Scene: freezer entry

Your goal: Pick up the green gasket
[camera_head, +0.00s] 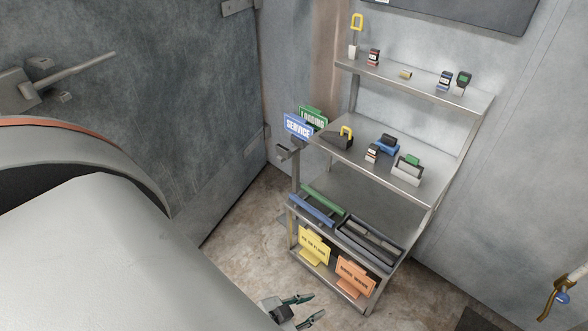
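The green gasket (323,200) looks like a long thin green strip. It lies on the lower shelf of the metal rack, behind a similar blue strip (312,211) and to the left of a dark tray. My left gripper (317,306) shows at the bottom edge. Its two fingers are spread with nothing visible between them. It is below and in front of the rack, well apart from the green gasket. My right gripper is not in view.
The metal rack (425,208) has several shelves. A dark tray (368,240) lies beside the strips. A yellow sign (313,246) and an orange sign (354,280) stand low in front. Blue (298,126) and green (312,118) signs project at the rack's left. Floor (240,240) left of it is clear.

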